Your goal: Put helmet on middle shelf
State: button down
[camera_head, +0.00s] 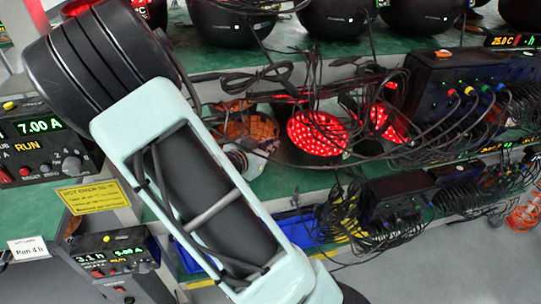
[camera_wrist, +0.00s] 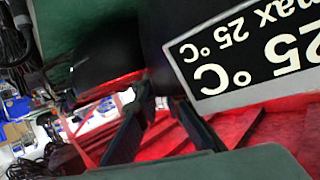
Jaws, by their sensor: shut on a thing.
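In the wrist view the two dark fingers of my gripper (camera_wrist: 160,98) are closed on a dark, rounded helmet (camera_wrist: 110,62) with a red glow along its lower edge. Much of the helmet is out of frame or in shadow. In the head view my arm covers the left and centre, and I cannot make out the gripper or the held helmet. The green middle shelf (camera_head: 295,182) carries helmets with red-dotted insides showing, one near the centre (camera_head: 318,132) and one to its right (camera_head: 388,122). Black helmets (camera_head: 340,18) stand on the upper shelf.
Loose black cables (camera_head: 345,85) hang across the middle shelf. A black supply box (camera_head: 470,80) with plugged leads stands at right, and a lit control unit (camera_head: 40,145) at left. A blue bin (camera_head: 300,228) is below.

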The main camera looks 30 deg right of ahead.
aim_at(271, 156)
jog(key=f, duration=0.3)
jog(key=shift+w+d+f+b, duration=0.15)
jog(key=shift+d+f+b, duration=0.1)
jog(key=shift+f+b, duration=0.05)
jog(key=c, duration=2)
grip_release()
jog(key=shift+c, duration=0.2)
jog(key=shift+a, duration=0.1)
jog(key=p+v, duration=0.2)
jog(key=v, duration=1)
